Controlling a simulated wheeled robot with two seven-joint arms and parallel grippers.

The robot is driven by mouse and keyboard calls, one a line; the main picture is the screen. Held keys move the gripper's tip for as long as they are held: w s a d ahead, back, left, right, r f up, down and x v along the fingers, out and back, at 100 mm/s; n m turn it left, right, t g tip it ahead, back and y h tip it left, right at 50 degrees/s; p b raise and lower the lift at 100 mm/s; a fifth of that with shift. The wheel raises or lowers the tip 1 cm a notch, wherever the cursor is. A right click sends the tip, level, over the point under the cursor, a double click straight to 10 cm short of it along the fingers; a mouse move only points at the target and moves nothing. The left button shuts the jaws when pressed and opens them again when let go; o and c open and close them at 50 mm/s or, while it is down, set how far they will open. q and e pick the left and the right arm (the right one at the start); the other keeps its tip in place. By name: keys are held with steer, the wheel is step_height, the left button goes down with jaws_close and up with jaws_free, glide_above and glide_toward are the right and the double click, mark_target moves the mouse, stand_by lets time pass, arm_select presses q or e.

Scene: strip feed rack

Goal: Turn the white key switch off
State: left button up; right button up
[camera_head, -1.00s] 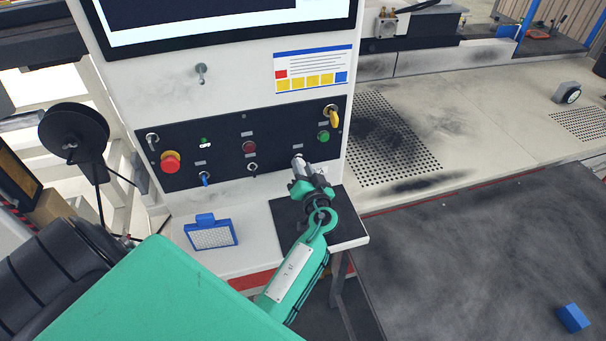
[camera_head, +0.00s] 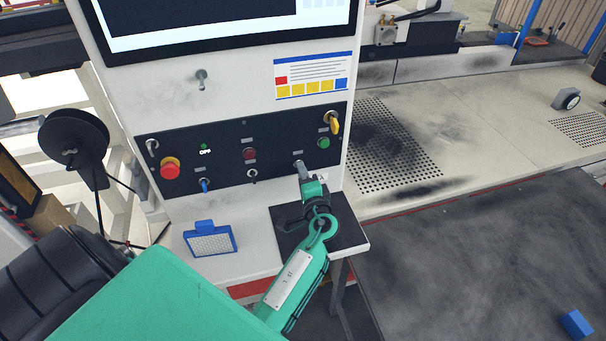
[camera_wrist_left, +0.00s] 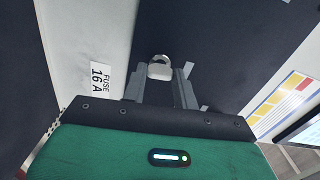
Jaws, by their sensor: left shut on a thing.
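The white key switch (camera_head: 298,163) sits at the lower right of the black control panel, mostly hidden by my gripper in the head view. In the left wrist view the pale key (camera_wrist_left: 160,69) shows between the two grey fingers. My left gripper (camera_head: 304,175) is at the switch; it also shows in the wrist view (camera_wrist_left: 160,83), shut on the key. The key's exact angle is hard to tell. My right gripper is not in view.
The panel (camera_head: 225,172) also holds a red emergency button (camera_head: 169,169), a blue key (camera_head: 204,185), a yellow key (camera_head: 334,122), a green button (camera_head: 323,143) and a small "OFF" readout (camera_head: 205,151).

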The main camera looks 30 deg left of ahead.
arm_select(q)
steer(key=shift+m, duration=0.5)
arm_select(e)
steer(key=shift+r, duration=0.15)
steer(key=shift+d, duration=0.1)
arm_select(q)
steer(key=o, duration=1)
steer(key=shift+f, duration=0.1)
